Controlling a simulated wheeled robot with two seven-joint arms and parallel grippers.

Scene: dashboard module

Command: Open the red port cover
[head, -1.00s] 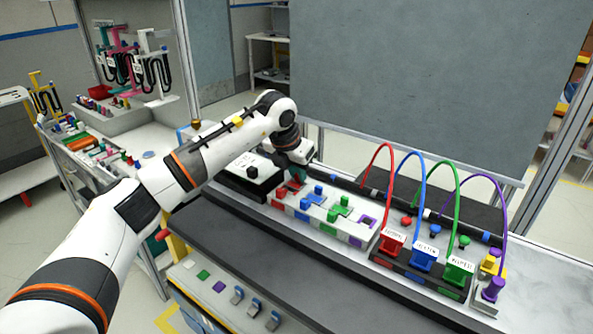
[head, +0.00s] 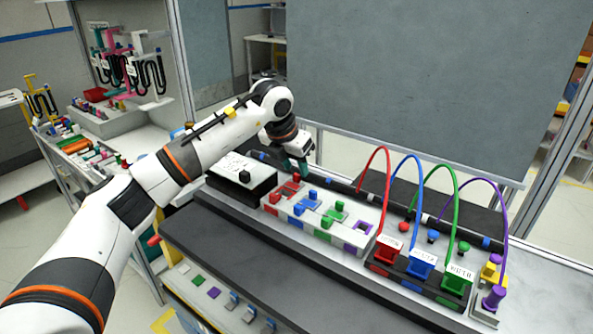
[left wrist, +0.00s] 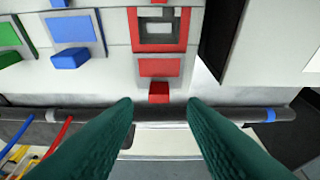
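The red port cover (left wrist: 160,67) lies folded back from the red-framed port (left wrist: 158,32) in the left wrist view, with its tab (left wrist: 158,92) pointing toward the dark tube. The port's grey opening shows uncovered inside its frame. In the head view the red cover (head: 297,177) is at the left end of the light port panel (head: 338,232). My left gripper (head: 303,174) hangs just behind it. Its green fingers (left wrist: 160,103) are spread apart with nothing between them, with the tab between and beyond the tips. My right gripper is out of view.
Blue (left wrist: 73,28) and green (left wrist: 8,34) covers sit beside the red one. A black box (head: 242,178) stands left of the panel. The dark tube (left wrist: 75,114) runs behind it. Cabled plugs (head: 421,264) stand to the right. The dark front ledge (head: 230,245) is clear.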

